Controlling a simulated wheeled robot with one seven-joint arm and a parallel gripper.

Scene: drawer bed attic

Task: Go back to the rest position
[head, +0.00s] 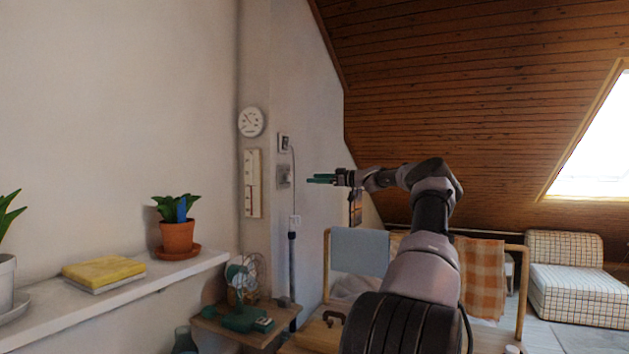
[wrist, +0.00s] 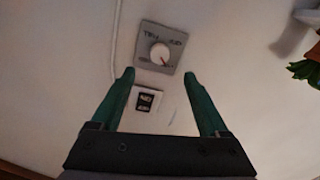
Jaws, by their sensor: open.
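My gripper (head: 322,179) is raised in mid-air in the head view, pointing left toward the wall. In the wrist view my gripper (wrist: 160,84) has its two green fingers spread apart, with nothing between them. Beyond the fingertips is a grey wall plate with a round dial (wrist: 161,52). A small white and black switch panel (wrist: 145,101) shows between the fingers, farther off on the wall. I cannot tell the exact gap from the fingertips to the wall, but no contact shows.
A shelf (head: 130,292) at the left bears a potted plant (head: 177,237) and yellow books (head: 104,271). A small wooden table (head: 208,325) holds a green fan (head: 243,272) and a green phone-like object (head: 240,319). A rail with hanging cloths (head: 480,280) stands behind my arm. An armchair (head: 575,275) is at right.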

